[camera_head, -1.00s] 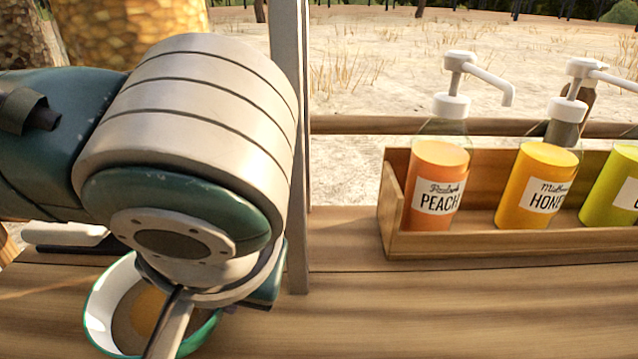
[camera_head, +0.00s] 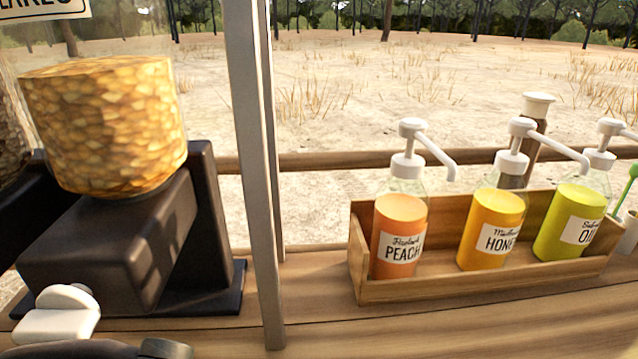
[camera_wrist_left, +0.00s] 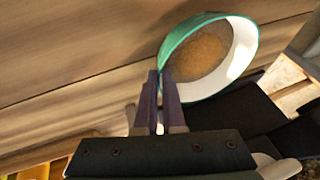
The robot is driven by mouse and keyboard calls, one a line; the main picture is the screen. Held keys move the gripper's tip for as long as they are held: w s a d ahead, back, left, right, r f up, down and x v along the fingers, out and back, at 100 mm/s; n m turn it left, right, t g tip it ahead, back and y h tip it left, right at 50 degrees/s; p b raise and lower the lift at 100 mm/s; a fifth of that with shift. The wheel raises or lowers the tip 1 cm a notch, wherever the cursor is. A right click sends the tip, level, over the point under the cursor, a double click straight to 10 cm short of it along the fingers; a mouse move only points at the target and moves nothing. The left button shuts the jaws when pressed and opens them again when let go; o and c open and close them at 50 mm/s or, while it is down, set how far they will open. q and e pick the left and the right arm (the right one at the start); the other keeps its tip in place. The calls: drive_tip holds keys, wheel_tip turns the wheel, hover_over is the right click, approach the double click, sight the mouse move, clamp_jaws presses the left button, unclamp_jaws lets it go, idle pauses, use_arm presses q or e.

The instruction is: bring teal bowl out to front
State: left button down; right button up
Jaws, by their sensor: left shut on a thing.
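The teal bowl (camera_wrist_left: 241,48) shows in the left wrist view, with a white inside and a golden-brown filling at its bottom. My left gripper (camera_wrist_left: 162,88) is shut on the near rim of the bowl, with its fingers at the bowl's left lower edge. Whether the bowl touches the wood below cannot be told. In the head view neither the bowl nor the left gripper shows; only a dark part of my arm appears at the bottom left. My right gripper is in no view.
In the head view a dark dispenser (camera_head: 110,245) with a flake-filled container (camera_head: 105,125) stands left of a grey post (camera_head: 258,180). A wooden rack (camera_head: 450,285) holds peach (camera_head: 400,235), honey (camera_head: 490,230) and green (camera_head: 572,220) pump bottles. The wooden counter (camera_head: 330,330) in front is clear.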

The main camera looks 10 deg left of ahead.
use_arm(q)
drive_tip(key=s+p, duration=0.1)
drive_tip(key=s, duration=0.1)
drive_tip(key=s+d+p, duration=0.1)
drive_tip(key=s, duration=0.1)
drive_tip(key=s+p, duration=0.1)
drive_tip(key=s, duration=0.1)
drive_tip(key=shift+s+d, duration=0.3)
drive_tip(key=shift+s, duration=0.1)
drive_tip(key=shift+s+d+p, duration=0.25)
drive_tip(key=shift+s+p, duration=0.2)
drive_tip(key=shift+s, duration=0.4)
drive_tip(key=shift+s+d+p, duration=0.2)
drive_tip(key=shift+s+p, duration=0.25)
drive_tip(key=shift+s, duration=0.4)
drive_tip(key=c, duration=0.9)
unclamp_jaws()
drive_tip(key=shift+c, duration=0.2)
drive_tip(key=shift+w, duration=0.1)
